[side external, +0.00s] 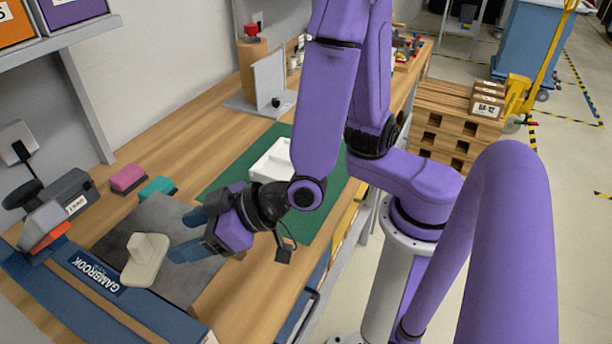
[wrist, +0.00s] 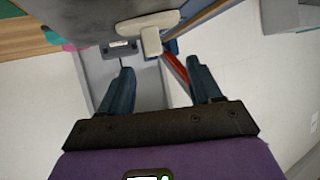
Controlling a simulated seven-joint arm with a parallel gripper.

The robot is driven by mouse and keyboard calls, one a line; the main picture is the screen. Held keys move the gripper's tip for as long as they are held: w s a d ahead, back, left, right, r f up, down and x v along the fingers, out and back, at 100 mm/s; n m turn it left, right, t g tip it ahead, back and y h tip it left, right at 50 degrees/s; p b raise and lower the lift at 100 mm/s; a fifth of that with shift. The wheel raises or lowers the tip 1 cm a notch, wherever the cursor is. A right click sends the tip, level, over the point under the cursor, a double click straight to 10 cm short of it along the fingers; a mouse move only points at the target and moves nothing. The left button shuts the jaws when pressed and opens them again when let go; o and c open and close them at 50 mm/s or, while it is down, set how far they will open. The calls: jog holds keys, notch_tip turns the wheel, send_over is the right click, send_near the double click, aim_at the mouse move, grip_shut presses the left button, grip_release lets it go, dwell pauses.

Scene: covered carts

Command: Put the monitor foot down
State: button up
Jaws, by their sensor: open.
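The monitor foot (side external: 145,268) is a cream piece with a flat oblong base and a short block-like stem. It sits at the front edge of the grey mat (side external: 120,236), beside the blue GAMBROOK rail (side external: 95,272). In the wrist view the foot (wrist: 145,28) is at the top centre, beyond the fingertips. My gripper (side external: 188,233) is just right of the foot, its two blue fingers spread and pointing toward it. In the wrist view my gripper (wrist: 160,72) has nothing between its fingers. I see no contact between fingers and foot.
A grey device with an orange-red part (side external: 45,228) stands at the rail's left end. Pink (side external: 128,178) and teal (side external: 158,188) blocks lie behind the mat. A white tray (side external: 272,160) sits on a green mat (side external: 325,205) behind my wrist. The bench's front edge is close to my gripper.

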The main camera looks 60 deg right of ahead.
jog(key=s+d+n+g+y, duration=0.1)
jog(key=s+d+n+g, duration=0.35)
jog(key=s+g, duration=0.55)
jog(key=s+d+r+n+h, duration=0.1)
jog(key=s+d+h, duration=0.1)
jog(key=d, duration=0.6)
jog(key=s+d+r+n+h, duration=0.1)
jog(key=d+h, duration=0.3)
jog(key=d, duration=0.4)
jog(key=shift+s+d+n+g, duration=0.3)
jog(key=shift+s+n, duration=0.35)
jog(key=shift+s, duration=0.05)
